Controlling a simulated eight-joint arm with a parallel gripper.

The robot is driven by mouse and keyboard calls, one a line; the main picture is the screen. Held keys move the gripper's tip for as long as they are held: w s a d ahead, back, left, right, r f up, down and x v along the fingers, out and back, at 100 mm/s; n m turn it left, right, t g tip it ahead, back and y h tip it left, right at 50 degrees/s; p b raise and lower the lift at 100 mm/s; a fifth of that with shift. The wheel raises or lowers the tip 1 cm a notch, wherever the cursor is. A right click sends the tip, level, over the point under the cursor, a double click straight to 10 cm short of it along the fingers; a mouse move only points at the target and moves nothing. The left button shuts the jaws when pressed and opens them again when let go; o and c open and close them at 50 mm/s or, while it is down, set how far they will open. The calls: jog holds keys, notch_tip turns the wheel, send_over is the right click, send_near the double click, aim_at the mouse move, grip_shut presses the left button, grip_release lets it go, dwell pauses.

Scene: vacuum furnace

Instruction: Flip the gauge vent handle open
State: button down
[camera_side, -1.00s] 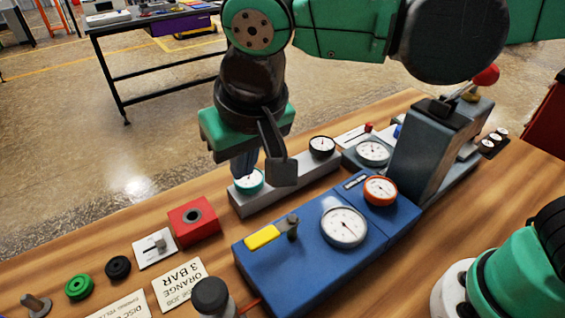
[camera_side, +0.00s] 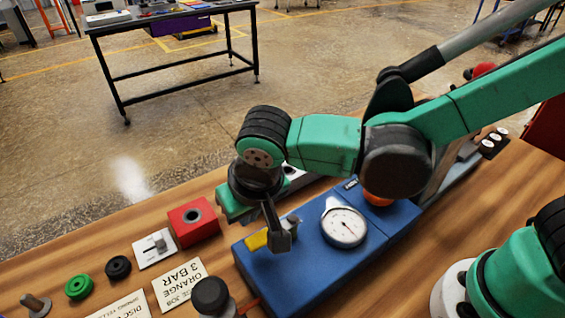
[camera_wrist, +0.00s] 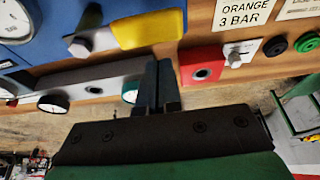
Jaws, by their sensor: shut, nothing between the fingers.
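The gauge vent handle is a yellow lever (camera_side: 257,240) on a grey pivot knob, on the top left of a blue box (camera_side: 290,265). In the wrist view the yellow handle (camera_wrist: 148,29) shows at the top, with the knob to its left. My gripper (camera_wrist: 158,62) is shut and empty, its two dark fingers together and pointing toward the handle's lower edge. Whether they touch it I cannot tell.
A white-faced gauge (camera_side: 344,226) sits on the blue box, right of the handle. A red block (camera_side: 193,222) with a socket stands to the left, with a white switch plate (camera_side: 155,248) beside it. A black knob (camera_side: 211,296) stands in front. A label (camera_wrist: 243,14) reads "ORANGE 3 BAR".

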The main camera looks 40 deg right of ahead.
aim_at(262, 247)
jog(key=shift+s, duration=0.65)
jog(key=shift+s+a+n+y, duration=0.1)
jog(key=shift+s+n+y, duration=0.25)
jog(key=shift+n, duration=0.55)
jog(key=s+n, duration=0.1)
jog(key=n, duration=0.1)
jog(key=shift+s+a+n+y, duration=0.1)
jog(key=shift+s+n+y, duration=0.05)
jog(key=shift+n+y, duration=0.2)
jog(key=n, duration=0.1)
jog(key=s+n+y, duration=0.1)
jog(key=n, duration=0.1)
jog(key=shift+s+n+g, duration=0.25)
jog(key=shift+s+g, duration=0.05)
jog(key=shift+g, duration=0.1)
jog(key=n, duration=0.1)
jog(key=s+d+n+g, duration=0.1)
jog(key=n, duration=0.1)
jog(key=s+n+y, duration=0.1)
jog(key=n, duration=0.1)
jog(key=shift+d+g, duration=0.3)
jog(key=shift+d, duration=0.05)
jog(key=n, duration=0.2)
jog(key=s+d+n+g, duration=0.1)
jog(key=n, duration=0.1)
jog(key=shift+d, duration=0.2)
jog(key=shift+s+d, duration=0.15)
jog(key=shift+d, duration=0.15)
